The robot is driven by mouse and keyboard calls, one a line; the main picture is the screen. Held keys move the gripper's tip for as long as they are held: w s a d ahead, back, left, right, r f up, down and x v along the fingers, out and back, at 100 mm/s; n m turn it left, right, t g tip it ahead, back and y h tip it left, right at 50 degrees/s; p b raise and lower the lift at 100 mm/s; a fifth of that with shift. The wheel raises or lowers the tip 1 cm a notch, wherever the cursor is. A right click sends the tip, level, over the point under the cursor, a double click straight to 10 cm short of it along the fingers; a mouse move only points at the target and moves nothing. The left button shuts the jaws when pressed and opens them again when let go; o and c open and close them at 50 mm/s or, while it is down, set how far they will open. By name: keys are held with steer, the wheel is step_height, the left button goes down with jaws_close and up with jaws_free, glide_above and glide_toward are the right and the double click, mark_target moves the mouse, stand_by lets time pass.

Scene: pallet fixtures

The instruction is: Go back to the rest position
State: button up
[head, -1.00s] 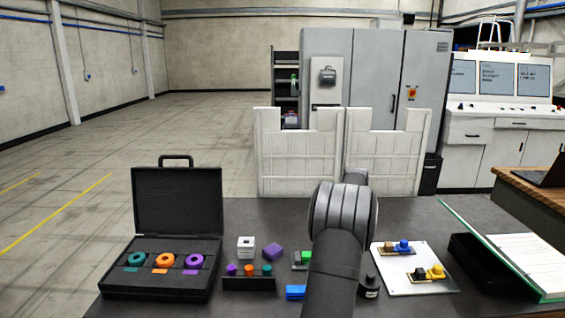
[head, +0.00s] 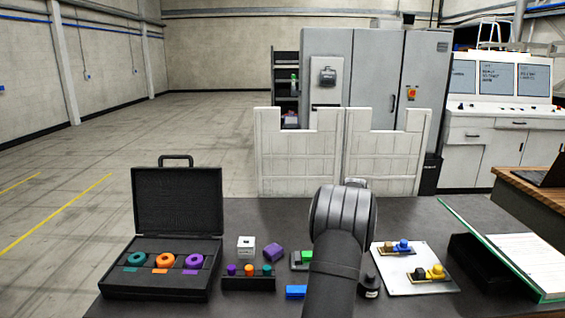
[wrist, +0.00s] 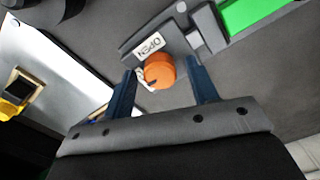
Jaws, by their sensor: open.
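My gripper shows in the wrist view (wrist: 162,70) with its two dark blue fingers apart. An orange round knob (wrist: 160,71) appears between the fingertips, with no finger visibly pressed on it. It sits by a grey fixture (wrist: 160,35) with a white label that seems to read "OPEN", seen turned round. I cannot tell the height of the fingers over the knob. In the head view my arm hides the gripper and the knob.
A white plate (head: 410,283) with yellow and blue pieces lies right of my arm. An open black case (head: 150,284) holds three rings. A green-edged binder (head: 535,262) stands far right.

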steer(key=m, duration=0.4)
steer(key=shift+m, duration=2.6)
steer(key=n, duration=1)
